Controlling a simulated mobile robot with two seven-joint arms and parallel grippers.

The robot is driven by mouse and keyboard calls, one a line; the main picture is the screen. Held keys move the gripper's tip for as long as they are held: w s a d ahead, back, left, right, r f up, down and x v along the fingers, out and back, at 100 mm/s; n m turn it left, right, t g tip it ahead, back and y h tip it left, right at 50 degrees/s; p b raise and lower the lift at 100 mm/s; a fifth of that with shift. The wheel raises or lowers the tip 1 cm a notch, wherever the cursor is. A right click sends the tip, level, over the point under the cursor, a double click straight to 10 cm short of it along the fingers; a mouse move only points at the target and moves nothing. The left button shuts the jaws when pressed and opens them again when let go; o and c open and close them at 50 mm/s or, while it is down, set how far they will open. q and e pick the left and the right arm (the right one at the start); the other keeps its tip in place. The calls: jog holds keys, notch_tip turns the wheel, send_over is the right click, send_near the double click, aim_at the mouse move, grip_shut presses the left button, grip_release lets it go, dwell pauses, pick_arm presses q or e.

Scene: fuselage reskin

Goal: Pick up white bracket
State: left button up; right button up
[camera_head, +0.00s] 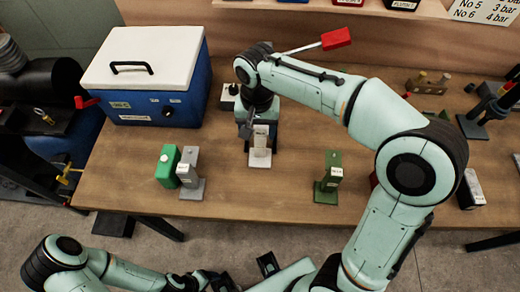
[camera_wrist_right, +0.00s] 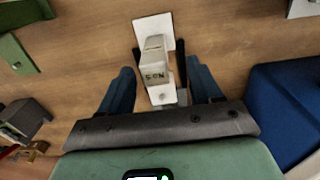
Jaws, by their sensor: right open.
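The white bracket (camera_head: 260,158) stands on the wooden table near the middle in the head view. It has a flat base plate and an upright block. In the right wrist view the white bracket (camera_wrist_right: 153,28) shows "No 5" lettering on its block. My right gripper (camera_head: 261,130) is above and around it, pointing down. In the right wrist view its open fingers (camera_wrist_right: 161,72) stand on either side of the block, with a visible gap on the left. My left arm reaches in at the lower left, and its gripper (camera_head: 205,281) is low and partly unclear below the table edge.
A blue cooler (camera_head: 185,104) with a white lid stands left of my right gripper. A grey bracket (camera_head: 188,172) and a green block (camera_head: 168,165) stand to the left. A green bracket (camera_head: 329,180) stands to the right. The table front between the brackets is clear.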

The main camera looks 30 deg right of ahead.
aim_at(260, 142)
jog(key=f, duration=0.4)
jog(key=shift+s+d+f+b, duration=0.2)
jog(key=shift+s+d+b, duration=0.05)
jog(key=shift+s+b, duration=0.05)
jog(key=shift+f, duration=0.45)
grip_shut()
